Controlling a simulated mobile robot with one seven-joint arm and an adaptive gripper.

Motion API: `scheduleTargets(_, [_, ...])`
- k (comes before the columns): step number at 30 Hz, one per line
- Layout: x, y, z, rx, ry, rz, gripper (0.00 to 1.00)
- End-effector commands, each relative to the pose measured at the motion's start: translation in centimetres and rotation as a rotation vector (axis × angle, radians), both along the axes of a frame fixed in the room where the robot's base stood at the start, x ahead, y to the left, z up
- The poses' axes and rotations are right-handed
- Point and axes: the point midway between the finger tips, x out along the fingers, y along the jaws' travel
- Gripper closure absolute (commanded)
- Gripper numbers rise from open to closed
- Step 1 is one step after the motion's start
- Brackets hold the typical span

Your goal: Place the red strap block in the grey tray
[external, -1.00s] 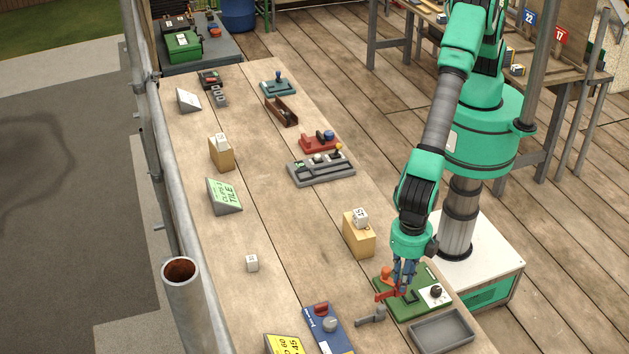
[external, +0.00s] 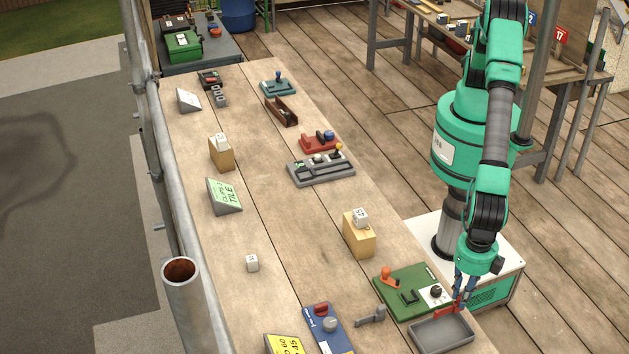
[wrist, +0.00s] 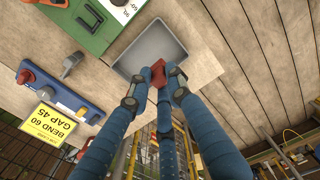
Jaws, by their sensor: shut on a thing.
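The red strap block (wrist: 158,74) is held between the fingers of my gripper (wrist: 155,82), which is shut on it. In the external view the red block (external: 448,310) shows below my gripper (external: 462,296), above the far edge of the grey tray (external: 440,335). The tray is empty and shallow, and it also shows in the wrist view (wrist: 148,45) just beyond the block. The block appears raised above the tray; the exact gap is hard to tell.
A green board (external: 405,299) with an orange knob and a dark knob lies beside the tray. A grey bracket (external: 371,316) and a blue board (external: 329,330) with a red part lie to the left. The bench's right edge is close to the tray.

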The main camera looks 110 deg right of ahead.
Motion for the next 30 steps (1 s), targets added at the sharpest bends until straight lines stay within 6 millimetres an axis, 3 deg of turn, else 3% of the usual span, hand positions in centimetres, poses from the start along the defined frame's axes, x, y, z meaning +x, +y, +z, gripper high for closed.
scheduleTargets(5, [0.0, -0.1, -1.2, -0.002, 0.001, 0.0, 1.0])
scheduleTargets(16, [0.0, 0.0, -5.8, 0.0, 0.0, 0.0, 1.0])
scheduleTargets(30, [0.0, 0.0, -6.6, -0.001, 0.001, 0.0, 1.0])
